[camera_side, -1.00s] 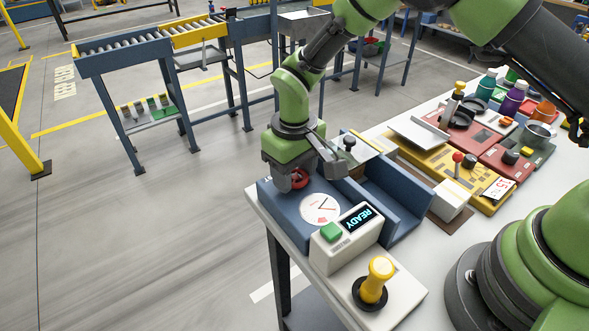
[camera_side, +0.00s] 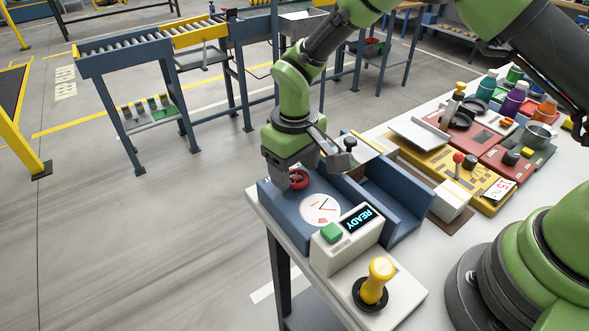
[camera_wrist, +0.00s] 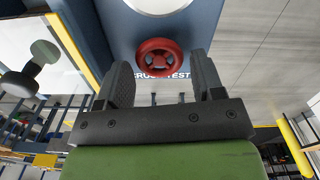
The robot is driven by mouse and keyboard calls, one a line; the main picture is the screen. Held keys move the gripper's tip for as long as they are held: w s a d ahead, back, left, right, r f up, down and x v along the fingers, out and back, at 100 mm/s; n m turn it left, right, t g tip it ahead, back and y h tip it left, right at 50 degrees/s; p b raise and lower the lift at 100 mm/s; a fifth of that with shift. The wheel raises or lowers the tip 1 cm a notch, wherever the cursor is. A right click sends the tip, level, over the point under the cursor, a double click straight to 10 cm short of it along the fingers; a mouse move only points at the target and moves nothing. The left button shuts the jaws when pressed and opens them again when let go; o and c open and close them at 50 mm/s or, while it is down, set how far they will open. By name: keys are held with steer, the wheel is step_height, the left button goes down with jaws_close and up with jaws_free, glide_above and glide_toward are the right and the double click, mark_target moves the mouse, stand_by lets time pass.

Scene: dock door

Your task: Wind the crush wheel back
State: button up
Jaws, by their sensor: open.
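The crush wheel is a small red handwheel (camera_side: 298,179) on the blue crush tester (camera_side: 345,205), beside a round white dial (camera_side: 320,209). In the wrist view the red wheel (camera_wrist: 160,59) lies just beyond the fingertips, roughly midway between them. My gripper (camera_wrist: 162,72) is open, with a dark finger on either side and nothing between them. In the side view my gripper (camera_side: 292,170) is just above the wheel and hides part of it. I cannot tell whether a finger touches the wheel.
A console with a READY display (camera_side: 358,219) and green button (camera_side: 332,232) stands in front. A yellow-handled lever (camera_side: 376,280) is nearer. A black knob (camera_side: 350,143) stands close beside my gripper. Bottles and a yellow panel (camera_side: 455,170) crowd the right.

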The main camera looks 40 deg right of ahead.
step_height(320, 180, up, 9)
stand_by(0.3)
steer(key=shift+r, duration=0.1)
step_height(320, 180, up, 6)
steer(key=m+t, duration=0.1)
glide_above(295, 176)
steer(key=s+d, duration=0.2)
steer(key=d, duration=0.1)
steer(key=s+d+r+m+t+y, duration=0.2)
steer(key=s+d+r, duration=0.2)
steer(key=s+r, duration=0.25)
steer(key=s+d+r+m+t, duration=0.1)
steer(key=s+t, duration=0.1)
steer(key=s, duration=0.4)
steer(key=s+d+r+m+t, duration=0.2)
steer(key=s, duration=0.4)
steer(key=shift+s+d, duration=0.15)
steer(key=shift+s, duration=0.05)
